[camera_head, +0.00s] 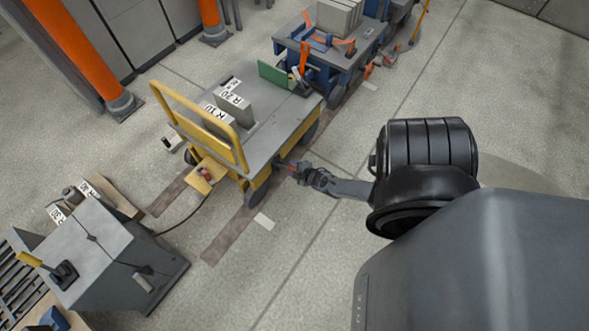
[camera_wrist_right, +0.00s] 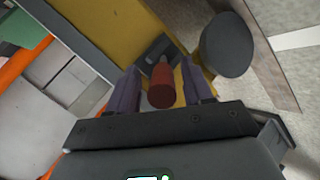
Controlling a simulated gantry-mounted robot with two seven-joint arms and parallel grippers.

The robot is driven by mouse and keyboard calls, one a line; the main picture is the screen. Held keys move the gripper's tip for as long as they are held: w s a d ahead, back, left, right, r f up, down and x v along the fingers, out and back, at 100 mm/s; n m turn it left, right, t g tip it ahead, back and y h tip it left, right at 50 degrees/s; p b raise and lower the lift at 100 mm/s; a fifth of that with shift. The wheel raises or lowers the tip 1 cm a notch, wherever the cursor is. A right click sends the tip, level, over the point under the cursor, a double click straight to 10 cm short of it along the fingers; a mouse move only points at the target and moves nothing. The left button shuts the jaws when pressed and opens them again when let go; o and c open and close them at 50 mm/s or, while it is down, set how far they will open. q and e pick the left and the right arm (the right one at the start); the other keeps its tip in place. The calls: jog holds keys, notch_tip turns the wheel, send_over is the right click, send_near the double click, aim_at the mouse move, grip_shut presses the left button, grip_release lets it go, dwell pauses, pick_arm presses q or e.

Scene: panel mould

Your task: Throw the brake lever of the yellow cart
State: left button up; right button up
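The yellow cart (camera_head: 262,135) stands in the middle of the head view, with a grey deck and a yellow push frame. Its brake lever has a red grip (camera_wrist_right: 161,86) on a dark mount (camera_wrist_right: 155,48) at the cart's yellow side. My right gripper (camera_head: 298,169) is at that side of the cart, low beside the deck edge. In the right wrist view its two fingers (camera_wrist_right: 162,90) stand on either side of the red grip, with gaps showing, so it is open around the grip. My left gripper is not in view.
A blue cart (camera_head: 330,62) with grey blocks stands behind the yellow cart. A grey console (camera_head: 100,245) with a yellow-handled lever (camera_head: 30,260) is at lower left. An orange post (camera_head: 75,45) stands at upper left. The floor (camera_head: 300,265) in front is clear.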

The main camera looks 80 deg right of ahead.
jog(key=shift+s, duration=0.15)
jog(key=p+v, duration=0.6)
jog(key=v, duration=0.4)
jog(key=shift+a+r, duration=0.2)
jog(key=shift+a, duration=0.05)
jog(key=shift+s, duration=0.1)
jog(key=shift+r+p, duration=0.1)
jog(key=shift+p, duration=0.2)
